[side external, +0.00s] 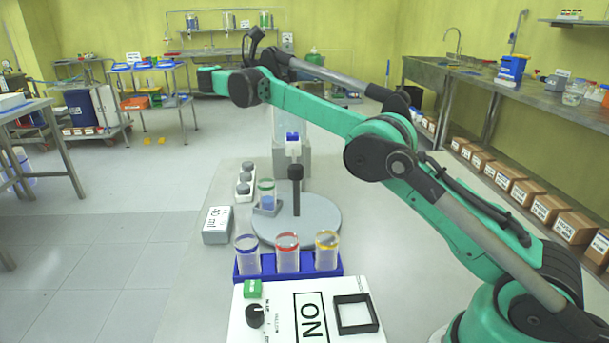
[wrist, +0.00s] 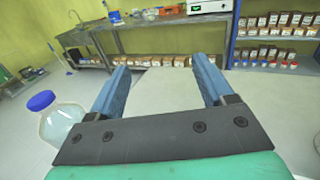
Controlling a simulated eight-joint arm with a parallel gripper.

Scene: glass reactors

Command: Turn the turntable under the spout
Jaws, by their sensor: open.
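The turntable (side external: 322,217) is a round grey disc on the bench in the side external view. A black upright post (side external: 296,190) stands on it.
A blue rack (side external: 240,277) with three coloured-rim beakers stands in front of the turntable. A white control box (side external: 270,325) is nearest the camera. A blue-capped bottle (wrist: 62,125) is left of my gripper.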

